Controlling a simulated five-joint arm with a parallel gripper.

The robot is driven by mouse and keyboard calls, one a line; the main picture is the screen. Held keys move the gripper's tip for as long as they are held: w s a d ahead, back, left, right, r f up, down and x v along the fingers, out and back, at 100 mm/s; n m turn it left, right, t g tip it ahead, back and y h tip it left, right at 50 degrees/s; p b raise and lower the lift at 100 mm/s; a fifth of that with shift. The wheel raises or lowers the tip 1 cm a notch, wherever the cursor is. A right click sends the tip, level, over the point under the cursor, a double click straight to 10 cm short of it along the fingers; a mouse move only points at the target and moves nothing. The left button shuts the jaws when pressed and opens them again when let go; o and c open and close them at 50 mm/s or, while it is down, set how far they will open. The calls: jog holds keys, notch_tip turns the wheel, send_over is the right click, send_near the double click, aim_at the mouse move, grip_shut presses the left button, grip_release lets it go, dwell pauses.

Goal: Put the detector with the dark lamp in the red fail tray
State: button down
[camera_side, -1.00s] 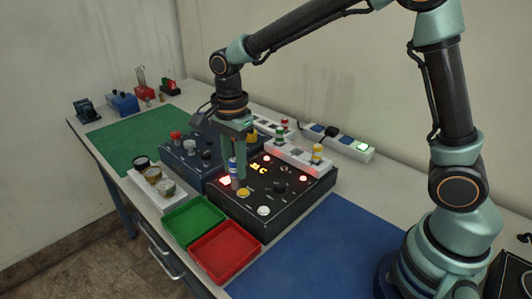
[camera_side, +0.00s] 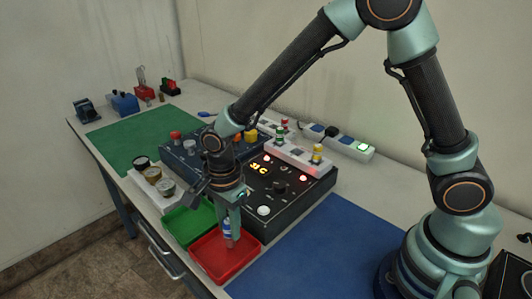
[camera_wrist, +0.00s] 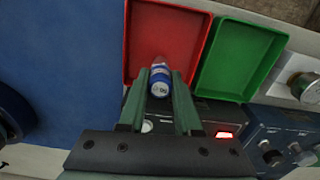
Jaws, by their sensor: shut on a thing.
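My gripper (camera_side: 228,228) is shut on a small blue and white cylindrical detector (camera_side: 227,228). In the side view it hangs above the red tray (camera_side: 212,263), over its right part. In the wrist view the detector (camera_wrist: 160,82) sits between the two fingertips (camera_wrist: 160,88), with the red tray (camera_wrist: 138,50) beyond it. I cannot tell whether the detector touches the tray. The green tray (camera_side: 181,224) lies beside the red one and also shows in the wrist view (camera_wrist: 232,60). Whether the detector's lamp is lit cannot be seen.
A black box (camera_side: 283,203) with lit red lights and yellow digits stands right of the trays. A blue box (camera_side: 182,152) with knobs and a white rack (camera_side: 148,186) of round items stand behind. A blue mat (camera_side: 320,255) is clear.

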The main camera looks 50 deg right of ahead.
jog(key=shift+f, duration=0.35)
jog(key=c, duration=0.5)
grip_release()
notch_tip(320, 180, up, 12)
jog(key=shift+r, duration=0.1)
jog(key=s+d+r+n+t, duration=0.2)
jog(key=d+n, duration=0.3)
jog(key=s+d+r+n+t, duration=0.1)
jog(key=s+d+r+n, duration=0.2)
jog(key=d+n, duration=0.3)
jog(key=s+d+r+n+t, duration=0.2)
jog(key=d+r+n, duration=0.1)
jog(key=d+n, duration=0.3)
jog(key=shift+s+d+t, duration=0.15)
jog(key=shift+s+t, duration=0.1)
jog(key=shift+t, duration=0.05)
